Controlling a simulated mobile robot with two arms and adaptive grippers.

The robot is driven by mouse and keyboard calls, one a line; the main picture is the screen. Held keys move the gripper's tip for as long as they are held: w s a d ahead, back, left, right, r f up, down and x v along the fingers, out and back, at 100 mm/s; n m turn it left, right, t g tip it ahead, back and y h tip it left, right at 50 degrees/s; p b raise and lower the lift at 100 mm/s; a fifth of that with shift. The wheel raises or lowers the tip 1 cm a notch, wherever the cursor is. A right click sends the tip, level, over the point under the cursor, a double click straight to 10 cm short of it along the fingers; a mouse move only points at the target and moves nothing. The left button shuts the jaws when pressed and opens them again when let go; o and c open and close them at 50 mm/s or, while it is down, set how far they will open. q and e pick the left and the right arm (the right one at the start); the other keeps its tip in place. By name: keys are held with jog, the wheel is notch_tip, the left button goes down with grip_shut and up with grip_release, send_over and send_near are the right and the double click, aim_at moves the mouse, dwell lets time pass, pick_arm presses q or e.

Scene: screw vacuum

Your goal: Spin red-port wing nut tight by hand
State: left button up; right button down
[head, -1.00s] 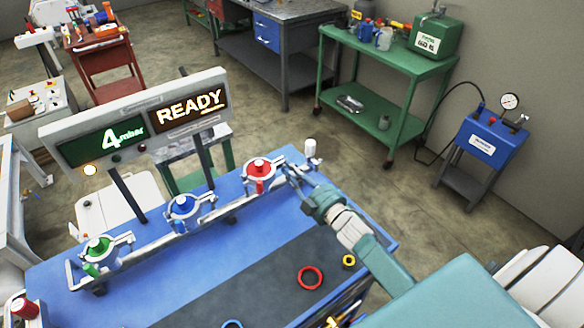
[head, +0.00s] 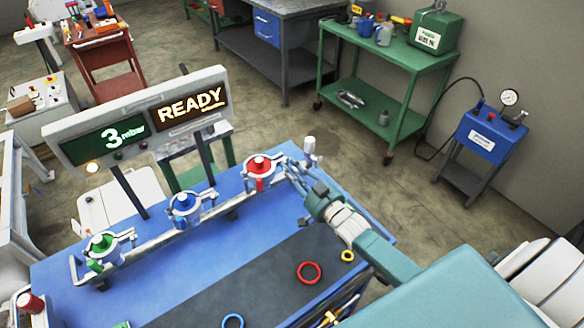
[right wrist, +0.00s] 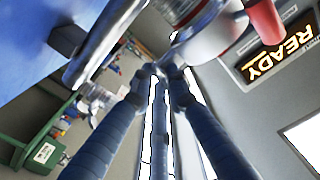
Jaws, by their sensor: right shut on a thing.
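The red port (head: 258,166) stands at the right end of the rail on the blue bench, with a metal clamp around it. It also shows in the right wrist view, where its red part (right wrist: 265,20) is at the top right. My right gripper (head: 287,172) reaches the clamp's right side from the lower right. In the right wrist view its fingertips (right wrist: 164,76) are close together at the clamp, shut on the red-port wing nut, which the fingers mostly hide. My left gripper is not in view.
The blue port (head: 184,206) and green port (head: 101,245) stand farther left on the rail. The display (head: 140,120) behind reads 3 mbar and READY. A white-topped post (head: 309,146) stands just right of the gripper. A red ring (head: 309,273) and yellow ring (head: 347,256) lie on the dark mat.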

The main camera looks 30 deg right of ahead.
jog(key=shift+s+a+f+m, duration=0.1)
jog(key=shift+f+m, duration=0.1)
jog(key=shift+m, duration=0.4)
jog(key=shift+s+a+f+m, duration=0.1)
jog(key=shift+f+m, duration=0.05)
jog(key=shift+m, duration=0.45)
jog(key=shift+w, duration=0.1)
jog(key=c, duration=1.7)
grip_release()
jog(key=shift+c, duration=0.2)
jog(key=shift+w+a+r, duration=0.1)
jog(key=shift+w+r, duration=0.05)
jog(key=s+d, duration=0.1)
jog(key=s, duration=0.7)
jog(key=shift+d, duration=0.1)
